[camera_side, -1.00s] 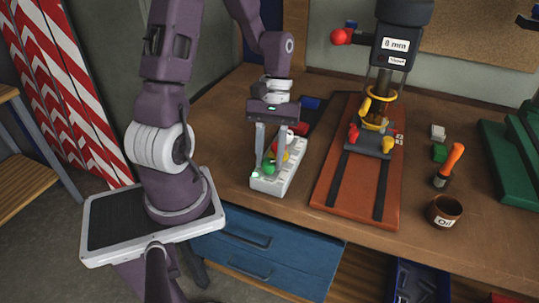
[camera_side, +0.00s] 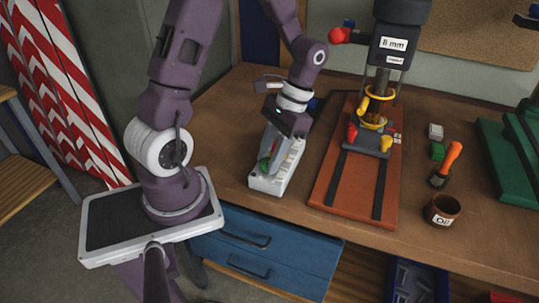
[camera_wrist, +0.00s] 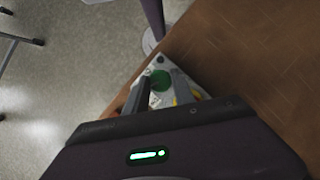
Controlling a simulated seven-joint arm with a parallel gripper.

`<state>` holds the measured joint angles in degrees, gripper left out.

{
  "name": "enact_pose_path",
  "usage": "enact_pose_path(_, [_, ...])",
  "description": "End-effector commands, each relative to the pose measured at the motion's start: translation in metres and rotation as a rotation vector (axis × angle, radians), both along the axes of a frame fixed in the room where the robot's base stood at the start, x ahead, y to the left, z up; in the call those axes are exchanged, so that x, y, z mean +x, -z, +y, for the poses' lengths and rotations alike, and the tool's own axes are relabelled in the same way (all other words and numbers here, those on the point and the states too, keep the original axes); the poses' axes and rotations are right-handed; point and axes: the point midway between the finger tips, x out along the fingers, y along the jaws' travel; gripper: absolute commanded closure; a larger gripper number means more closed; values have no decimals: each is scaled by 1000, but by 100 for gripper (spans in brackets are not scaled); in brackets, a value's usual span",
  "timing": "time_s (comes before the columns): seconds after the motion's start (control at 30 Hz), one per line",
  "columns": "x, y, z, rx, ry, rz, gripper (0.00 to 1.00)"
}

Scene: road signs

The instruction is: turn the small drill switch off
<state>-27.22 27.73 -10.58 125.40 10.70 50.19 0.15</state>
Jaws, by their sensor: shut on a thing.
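A pale control box (camera_side: 272,187) lies on the bench to the left of the drill press (camera_side: 397,45). It has a green button (camera_wrist: 160,80) at its near end and red and yellow controls behind it. My gripper (camera_side: 268,168) is tilted low over the box, its fingers pointing down at the controls. In the wrist view, the fingers (camera_wrist: 161,84) reach onto the box near the green button. They are shut on a small switch on the box, which they mostly hide. I cannot read its position.
The drill press stands on a red-brown base (camera_side: 340,195) close to the right of the box. An orange-handled tool (camera_side: 452,157), a brown pot (camera_side: 442,210) and small white and green blocks are farther right. The bench's front edge is near the box. Blue drawers (camera_side: 262,235) are below.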

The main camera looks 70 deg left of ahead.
Motion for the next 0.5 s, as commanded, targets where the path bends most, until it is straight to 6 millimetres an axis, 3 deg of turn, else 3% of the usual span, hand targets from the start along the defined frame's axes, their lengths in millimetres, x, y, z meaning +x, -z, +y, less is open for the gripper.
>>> enact_pose_path(0.5, [0,0,-1,0,156,0,100])
